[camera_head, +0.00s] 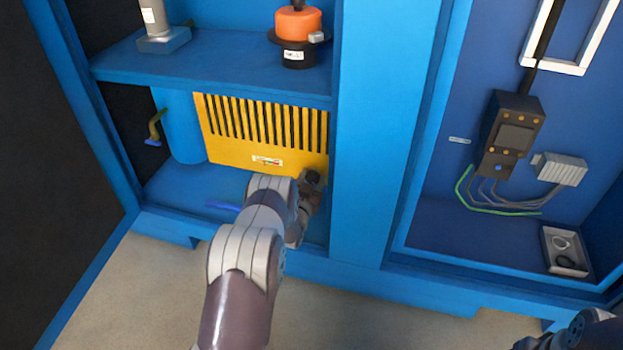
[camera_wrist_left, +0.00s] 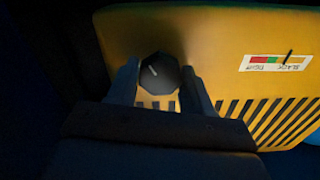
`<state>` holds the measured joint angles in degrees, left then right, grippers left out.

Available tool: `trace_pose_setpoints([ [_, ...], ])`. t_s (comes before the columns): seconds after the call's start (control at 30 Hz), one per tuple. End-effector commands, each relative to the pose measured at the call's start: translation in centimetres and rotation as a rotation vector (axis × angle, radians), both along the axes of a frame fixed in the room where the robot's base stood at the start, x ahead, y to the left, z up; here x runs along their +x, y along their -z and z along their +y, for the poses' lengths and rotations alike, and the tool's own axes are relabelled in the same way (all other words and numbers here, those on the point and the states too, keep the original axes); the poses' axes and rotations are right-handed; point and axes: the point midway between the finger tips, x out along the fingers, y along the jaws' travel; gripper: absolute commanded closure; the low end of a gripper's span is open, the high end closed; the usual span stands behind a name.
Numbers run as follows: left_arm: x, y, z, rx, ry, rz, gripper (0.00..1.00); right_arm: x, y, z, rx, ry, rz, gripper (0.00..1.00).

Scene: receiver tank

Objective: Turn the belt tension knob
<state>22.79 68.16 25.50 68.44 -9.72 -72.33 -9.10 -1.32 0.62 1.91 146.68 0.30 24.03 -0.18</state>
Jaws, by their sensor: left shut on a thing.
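The yellow slotted belt guard (camera_head: 227,140) stands in the lower left bay of the blue cabinet. The dark faceted knob (camera_wrist_left: 158,75) with a pale line sits on its face in the left wrist view; the line is tilted. My left gripper (camera_head: 313,182) is at the guard's lower right and hides the knob in the head view. In the left wrist view its two fingers (camera_wrist_left: 158,90) are shut on the knob from both sides. A white tension scale (camera_wrist_left: 278,62) with red, green and yellow bands has a black pointer near its SLACK end.
A shelf (camera_head: 215,68) with an orange-topped device (camera_head: 298,28) is above the guard. A blue cylinder (camera_head: 182,125) stands left of it. A blue post (camera_head: 385,130) is close on the right. A grey tray (camera_head: 565,250) lies in the right bay.

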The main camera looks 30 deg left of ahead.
Motion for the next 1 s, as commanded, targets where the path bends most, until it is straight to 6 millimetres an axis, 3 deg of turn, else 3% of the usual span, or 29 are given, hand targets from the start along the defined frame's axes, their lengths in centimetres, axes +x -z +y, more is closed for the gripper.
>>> trace_pose_setpoints([
  [0.5,0.05,-0.06,-0.17,0.369,0.002,0.088,0.80,0.00,-0.94,0.00,0.000,0.000,0.000,0.26],
  [1.0,0.07,0.01,-0.23,0.486,0.003,0.115,0.80,0.00,-1.10,0.00,0.000,0.000,0.000,0.26],
])
